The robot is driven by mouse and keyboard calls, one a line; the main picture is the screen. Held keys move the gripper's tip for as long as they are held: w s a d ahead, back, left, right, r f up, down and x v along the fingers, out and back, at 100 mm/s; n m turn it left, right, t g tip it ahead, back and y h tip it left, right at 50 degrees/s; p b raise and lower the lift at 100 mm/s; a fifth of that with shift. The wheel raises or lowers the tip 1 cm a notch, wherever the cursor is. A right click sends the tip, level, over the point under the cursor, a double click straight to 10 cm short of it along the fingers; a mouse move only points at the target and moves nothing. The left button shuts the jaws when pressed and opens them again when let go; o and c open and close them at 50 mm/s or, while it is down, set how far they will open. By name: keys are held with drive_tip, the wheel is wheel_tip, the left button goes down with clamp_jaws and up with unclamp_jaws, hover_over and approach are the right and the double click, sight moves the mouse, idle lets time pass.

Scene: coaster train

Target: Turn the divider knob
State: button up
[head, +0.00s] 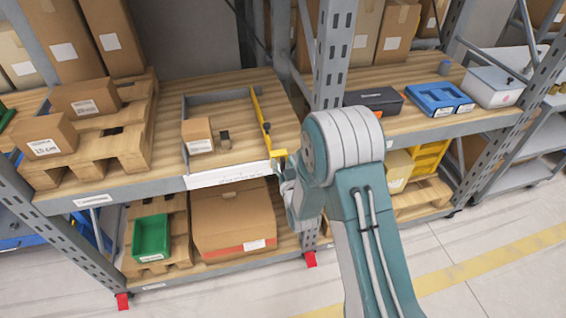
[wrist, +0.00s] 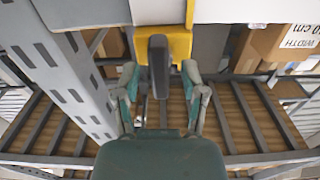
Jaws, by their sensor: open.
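The yellow divider (head: 259,110) stands along the right side of a grey-framed bay on the wooden shelf. Its yellow front bracket (head: 278,153) sits at the shelf's front edge and also shows in the wrist view (wrist: 179,44). A dark elongated knob (wrist: 159,66) hangs in front of the bracket, roughly upright in the wrist view. My gripper (wrist: 160,82) is open, with one finger on each side of the knob and visible gaps between. In the head view my gripper (head: 285,172) is at the bracket, partly hidden by my arm.
A grey rack upright (wrist: 75,85) stands close left of my gripper in the wrist view. A large carton (head: 234,217) and a green bin (head: 151,237) are below.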

drive_tip(key=shift+a, duration=0.1)
drive_tip(key=shift+c, duration=0.3)
clamp_jaws()
